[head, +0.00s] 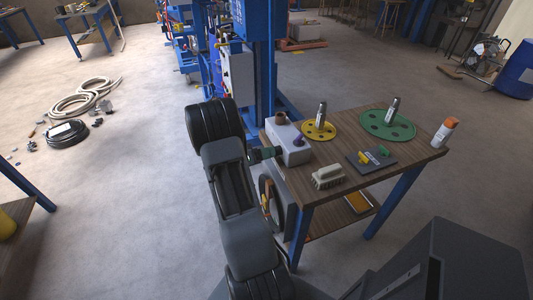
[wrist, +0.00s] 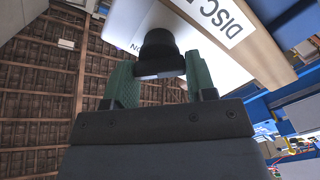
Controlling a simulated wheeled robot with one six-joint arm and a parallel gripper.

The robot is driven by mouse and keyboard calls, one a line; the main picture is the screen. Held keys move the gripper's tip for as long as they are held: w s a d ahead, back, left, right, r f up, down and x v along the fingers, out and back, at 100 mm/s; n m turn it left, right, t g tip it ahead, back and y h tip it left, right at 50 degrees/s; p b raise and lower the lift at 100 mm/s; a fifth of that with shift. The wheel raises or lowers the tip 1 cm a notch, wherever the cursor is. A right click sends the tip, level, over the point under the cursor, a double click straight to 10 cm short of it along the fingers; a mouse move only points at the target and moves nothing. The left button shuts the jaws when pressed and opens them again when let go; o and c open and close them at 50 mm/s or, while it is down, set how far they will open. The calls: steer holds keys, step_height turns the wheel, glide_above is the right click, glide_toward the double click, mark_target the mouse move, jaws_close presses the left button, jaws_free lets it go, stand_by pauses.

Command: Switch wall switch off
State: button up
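The switch shows in the wrist view as a black knob (wrist: 160,54) on a light grey face (wrist: 145,22). Dark lettering ending in "ON" is partly visible beside the knob. My gripper (wrist: 160,86) has two green fingers set apart, one on each side of the knob. The fingers look open; whether either touches the knob is not clear. In the head view my gripper (head: 266,154) is low at the left side of a grey box (head: 290,145) on the wooden table. The knob is hidden there.
A wooden strip labelled "DISC" (wrist: 232,18) runs beside the switch. A blue machine column (head: 264,80) stands behind. Floor to the left is mostly clear.

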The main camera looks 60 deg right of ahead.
steer(key=c, duration=0.4)
steer(key=shift+f+n, duration=0.2)
steer(key=shift+n, duration=8.9)
